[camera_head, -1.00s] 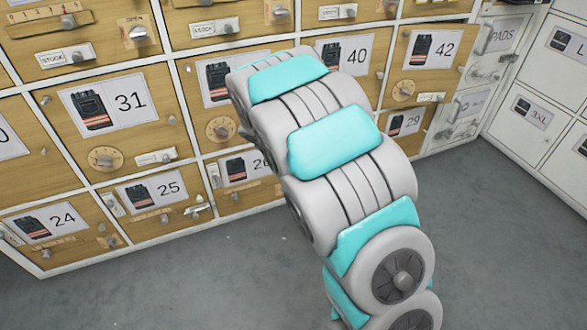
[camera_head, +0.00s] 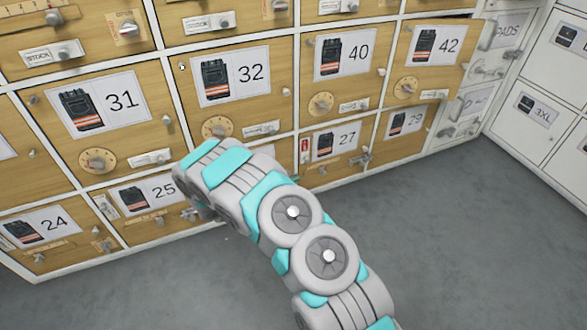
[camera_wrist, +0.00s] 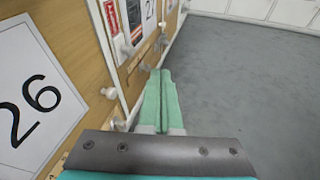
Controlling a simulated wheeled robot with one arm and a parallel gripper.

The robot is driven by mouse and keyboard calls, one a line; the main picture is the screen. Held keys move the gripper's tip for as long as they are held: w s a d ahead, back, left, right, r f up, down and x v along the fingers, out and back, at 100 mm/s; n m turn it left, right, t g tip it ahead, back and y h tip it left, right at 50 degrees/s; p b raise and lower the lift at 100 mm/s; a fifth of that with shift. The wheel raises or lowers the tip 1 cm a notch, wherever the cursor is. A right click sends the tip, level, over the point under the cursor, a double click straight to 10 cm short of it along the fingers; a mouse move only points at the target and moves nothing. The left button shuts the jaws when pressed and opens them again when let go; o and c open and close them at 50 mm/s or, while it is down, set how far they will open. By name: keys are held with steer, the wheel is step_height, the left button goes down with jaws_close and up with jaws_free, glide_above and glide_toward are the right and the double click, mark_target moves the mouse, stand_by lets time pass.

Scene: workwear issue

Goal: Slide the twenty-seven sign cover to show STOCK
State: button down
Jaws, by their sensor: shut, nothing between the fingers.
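The door marked 27 (camera_head: 347,140) is in the bottom row, shut. Beside its picture a narrow upright sign shows red (camera_head: 304,146), with a pale knob below it. In the wrist view the red sign (camera_wrist: 112,18) is at the top, with a knob (camera_wrist: 127,47) under it. The lettering is too small to read. My gripper (camera_wrist: 161,74) is shut and empty. Its green fingers point along the locker front, right of and apart from the red sign and knob in the picture.
The door marked 26 (camera_wrist: 45,95) is close on the left in the wrist view, with knobs standing out. Door 27 also has a latch (camera_head: 362,158) at its right. Door 42 (camera_head: 432,60) seems slightly ajar. The grey floor (camera_head: 450,240) is clear.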

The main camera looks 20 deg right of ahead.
mark_target(306, 159)
steer(key=w+a+f+n+t, duration=0.1)
steer(key=w+a+f+n, duration=0.1)
steer(key=a+f, duration=0.2)
steer(key=shift+w+f+t+y, duration=0.25)
steer(key=shift+f+t+y, duration=0.15)
steer(key=shift+f, duration=0.25)
steer(key=shift+w+d+r, duration=0.15)
steer(key=shift+w+d, duration=0.75)
steer(key=shift+d, duration=0.8)
steer(key=shift+w+d+r, duration=0.1)
steer(key=shift+w+d, duration=0.75)
steer(key=shift+d, duration=0.8)
steer(key=shift+w+d+r, duration=0.15)
steer(key=shift+w+d, duration=0.75)
steer(key=shift+d, duration=0.8)
steer(key=shift+r, duration=0.1)
